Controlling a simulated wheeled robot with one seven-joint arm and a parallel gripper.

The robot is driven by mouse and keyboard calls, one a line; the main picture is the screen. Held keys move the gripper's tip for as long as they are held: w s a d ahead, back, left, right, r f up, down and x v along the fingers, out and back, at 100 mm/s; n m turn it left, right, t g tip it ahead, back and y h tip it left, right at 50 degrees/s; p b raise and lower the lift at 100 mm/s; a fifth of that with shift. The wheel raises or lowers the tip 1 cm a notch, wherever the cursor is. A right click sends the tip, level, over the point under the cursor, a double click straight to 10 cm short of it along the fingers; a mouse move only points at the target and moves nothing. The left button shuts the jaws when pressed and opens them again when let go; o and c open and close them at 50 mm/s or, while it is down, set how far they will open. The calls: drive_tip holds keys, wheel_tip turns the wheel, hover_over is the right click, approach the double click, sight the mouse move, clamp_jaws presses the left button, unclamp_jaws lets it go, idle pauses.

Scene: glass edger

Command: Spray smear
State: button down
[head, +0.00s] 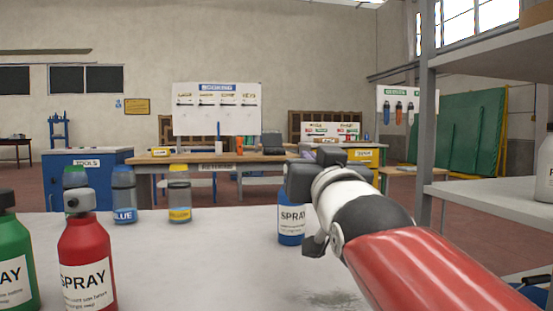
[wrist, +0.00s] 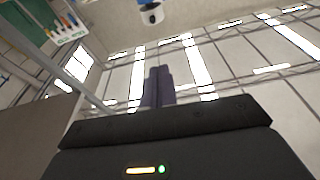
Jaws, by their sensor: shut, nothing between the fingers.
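A dull grey-green smear (head: 335,298) lies on the white tabletop (head: 200,265) near its front, partly cut off by the picture's edge and my arm. A blue SPRAY bottle (head: 290,222) stands upright just left of my arm, its top partly hidden by my wrist. A red SPRAY bottle (head: 87,262) and a green one (head: 16,262) stand at the front left. My gripper (head: 330,154) is raised above and beyond the blue bottle. In the wrist view its fingers (wrist: 158,75) are together and empty, pointing up toward the ceiling.
Jars with a blue label (head: 123,205) and a yellow label (head: 179,200) stand at the table's far left; a green-topped one (head: 75,177) is behind the red bottle. Grey shelving (head: 490,195) borders the right. The table's middle is clear.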

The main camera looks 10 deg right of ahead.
drive_tip(key=shift+w+r, duration=0.3)
drive_tip(key=shift+r, duration=0.05)
drive_tip(key=p+x, duration=0.2)
drive_tip(key=x, duration=0.7)
drive_tip(key=shift+w+r+p, duration=0.25)
drive_tip(key=shift+w+p, duration=0.05)
wheel_tip(320, 180, down, 3)
drive_tip(key=shift+a+f, duration=0.15)
drive_tip(key=shift+s+f, duration=0.1)
drive_tip(key=shift+f, duration=0.3)
